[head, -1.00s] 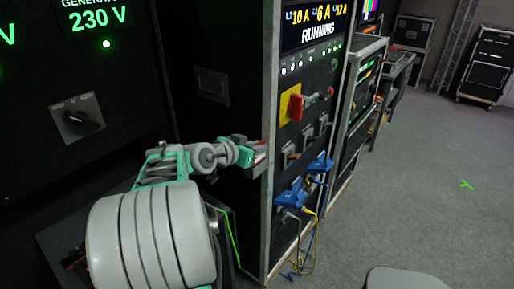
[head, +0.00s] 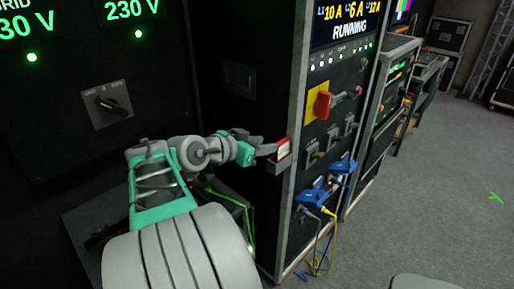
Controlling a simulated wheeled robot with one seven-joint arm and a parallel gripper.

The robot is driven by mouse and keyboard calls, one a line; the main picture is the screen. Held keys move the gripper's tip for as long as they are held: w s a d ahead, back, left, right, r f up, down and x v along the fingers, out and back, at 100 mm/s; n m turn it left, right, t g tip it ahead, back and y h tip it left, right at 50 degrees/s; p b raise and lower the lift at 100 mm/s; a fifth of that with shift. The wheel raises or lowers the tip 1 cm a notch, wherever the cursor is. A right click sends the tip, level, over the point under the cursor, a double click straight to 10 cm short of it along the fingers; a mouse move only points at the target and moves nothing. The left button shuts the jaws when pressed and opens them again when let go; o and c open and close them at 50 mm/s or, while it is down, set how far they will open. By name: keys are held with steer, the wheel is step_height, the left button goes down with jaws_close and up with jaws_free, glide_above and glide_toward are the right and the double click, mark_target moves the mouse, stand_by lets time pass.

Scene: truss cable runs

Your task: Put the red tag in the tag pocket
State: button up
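The red tag (head: 283,145), with a white label face, stands in the tag pocket (head: 278,166), a small grey holder on the near edge of the black equipment rack. The tag's upper part shows above the pocket; its lower part is hidden. My gripper (head: 268,145) is just left of the tag. Its fingers look spread apart, with a dark gap between them, and point toward the tag. Whether a fingertip still touches the tag is too small to tell.
A red switch handle on a yellow plate (head: 318,103) is on the rack's front, right of the pocket. Blue connectors (head: 313,196) with hanging cables are below it. A dark cabinet with a rotary switch (head: 113,104) stands at left. Grey floor (head: 430,190) is open at right.

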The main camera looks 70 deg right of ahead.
steer(key=w+a+f+n+t+y, duration=0.2)
steer(key=w+a+f+n+t, duration=0.15)
steer(key=w+a, duration=0.4)
steer(key=w+a+f+n+t+y, duration=0.25)
steer(key=w+a+n, duration=0.25)
steer(key=w+a, duration=0.25)
steer(key=w+a+f+n+t+y, duration=0.2)
steer(key=w+a+f+n+t, duration=0.15)
steer(key=w+a, duration=0.4)
steer(key=s+a+f+n+y, duration=0.1)
steer(key=a+f+n+y, duration=0.1)
steer(key=a, duration=0.6)
steer(key=s+a+f+n+y, duration=0.1)
steer(key=a+n+y, duration=0.1)
steer(key=a+n, duration=0.3)
steer(key=s+a+f+n+y, duration=0.1)
steer(key=a+f+n+y, duration=0.1)
steer(key=a, duration=0.8)
steer(key=shift+s+a+f+n+g, duration=0.25)
steer(key=shift+a+n+g, duration=0.2)
steer(key=shift+n, duration=0.45)
steer(key=shift+d, duration=0.1)
